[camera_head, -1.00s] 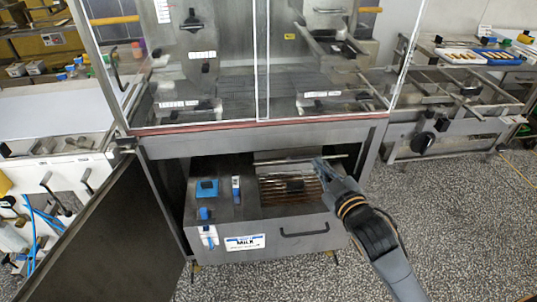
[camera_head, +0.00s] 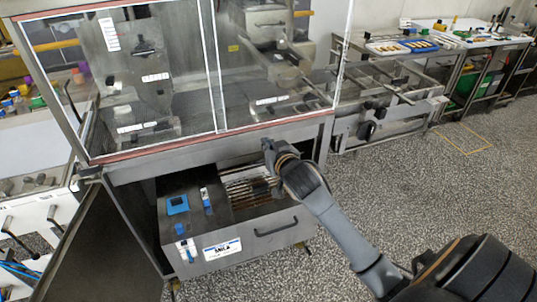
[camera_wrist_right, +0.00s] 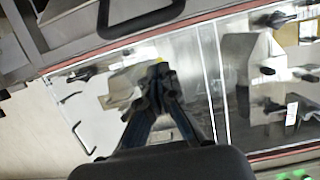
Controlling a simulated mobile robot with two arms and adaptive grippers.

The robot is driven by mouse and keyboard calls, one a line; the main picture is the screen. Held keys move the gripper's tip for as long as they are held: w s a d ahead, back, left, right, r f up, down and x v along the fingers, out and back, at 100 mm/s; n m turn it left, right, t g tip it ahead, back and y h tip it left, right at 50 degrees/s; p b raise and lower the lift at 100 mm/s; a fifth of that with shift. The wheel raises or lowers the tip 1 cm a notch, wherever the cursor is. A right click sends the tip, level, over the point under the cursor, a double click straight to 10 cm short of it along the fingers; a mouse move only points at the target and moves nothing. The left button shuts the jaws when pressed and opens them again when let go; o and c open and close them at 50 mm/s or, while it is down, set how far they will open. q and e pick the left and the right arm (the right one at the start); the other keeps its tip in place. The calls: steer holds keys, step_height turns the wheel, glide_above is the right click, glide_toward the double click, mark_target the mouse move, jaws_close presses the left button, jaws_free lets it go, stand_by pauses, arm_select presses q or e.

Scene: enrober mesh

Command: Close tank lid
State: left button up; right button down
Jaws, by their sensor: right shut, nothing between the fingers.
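The grey metal tank (camera_head: 220,262) with the "MILK" label sits in the open bay under the glass-walled machine. Its top opening shows a brownish grille (camera_head: 247,187), so the inside is uncovered. The lid cannot be made out clearly; the area behind the opening is dark and partly covered by my arm. My right gripper (camera_head: 267,150) is above the back right of the opening, by the machine's lower frame edge. In the right wrist view my gripper (camera_wrist_right: 158,78) has its fingers together, with nothing held. My left gripper is not in view.
An open cabinet door (camera_head: 105,250) stands left of the tank. The machine's red-edged frame (camera_head: 215,137) overhangs the tank. A blue square fitting (camera_head: 177,204) sits on the tank top. Speckled floor (camera_head: 400,190) to the right is clear.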

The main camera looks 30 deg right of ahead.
mark_target(259, 162)
step_height(259, 162, down, 3)
steer(key=shift+s+r+p, duration=0.1)
steer(key=shift+p, duration=0.2)
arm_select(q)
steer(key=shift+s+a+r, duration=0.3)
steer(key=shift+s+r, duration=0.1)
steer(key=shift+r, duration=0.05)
arm_select(e)
steer(key=shift+s+a+f, duration=0.1)
steer(key=shift+s+f, duration=0.3)
steer(key=shift+f, duration=0.05)
